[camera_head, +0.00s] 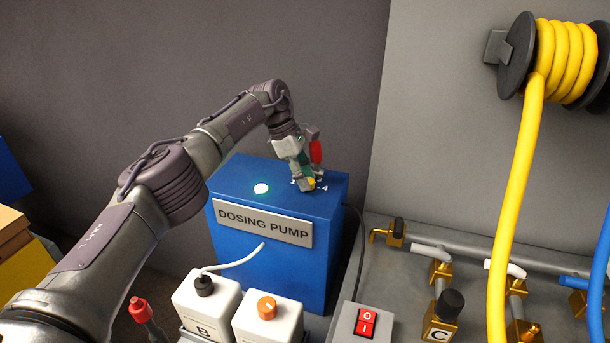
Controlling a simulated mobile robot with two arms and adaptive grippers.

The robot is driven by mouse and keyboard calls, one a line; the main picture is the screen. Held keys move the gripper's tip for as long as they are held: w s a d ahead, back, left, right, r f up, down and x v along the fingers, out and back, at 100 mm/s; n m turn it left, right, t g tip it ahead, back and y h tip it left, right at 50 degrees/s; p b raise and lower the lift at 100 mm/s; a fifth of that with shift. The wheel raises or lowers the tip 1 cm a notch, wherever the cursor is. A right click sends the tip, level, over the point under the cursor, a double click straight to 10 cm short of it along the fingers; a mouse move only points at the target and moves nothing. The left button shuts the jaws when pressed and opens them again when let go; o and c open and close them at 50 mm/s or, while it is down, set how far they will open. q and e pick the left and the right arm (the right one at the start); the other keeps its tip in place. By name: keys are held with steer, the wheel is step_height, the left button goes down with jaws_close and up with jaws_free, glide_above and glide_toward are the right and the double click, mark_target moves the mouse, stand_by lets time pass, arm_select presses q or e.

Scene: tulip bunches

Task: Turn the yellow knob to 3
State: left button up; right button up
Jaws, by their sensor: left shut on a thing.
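The yellow knob (311,184) is on the top of the blue dosing pump box (265,262), near its right side. Only a small part of it shows below my left gripper (308,179). The gripper points down over the knob and is shut on it. White dial marks show around the knob, partly covered by the gripper. I cannot read which number the knob points to. My right gripper is not in view.
White canisters stand in front of the pump, one with a black cap (204,285) and one with an orange cap (267,307). A red switch (365,321) and brass valves (441,271) are at the right. A yellow hose (516,190) hangs from a reel.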

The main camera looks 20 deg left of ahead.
arm_select(q)
steer(key=shift+w+r+m, duration=0.1)
steer(key=shift+m, duration=0.3)
steer(key=o, duration=1.2)
steer(key=shift+c, duration=0.2)
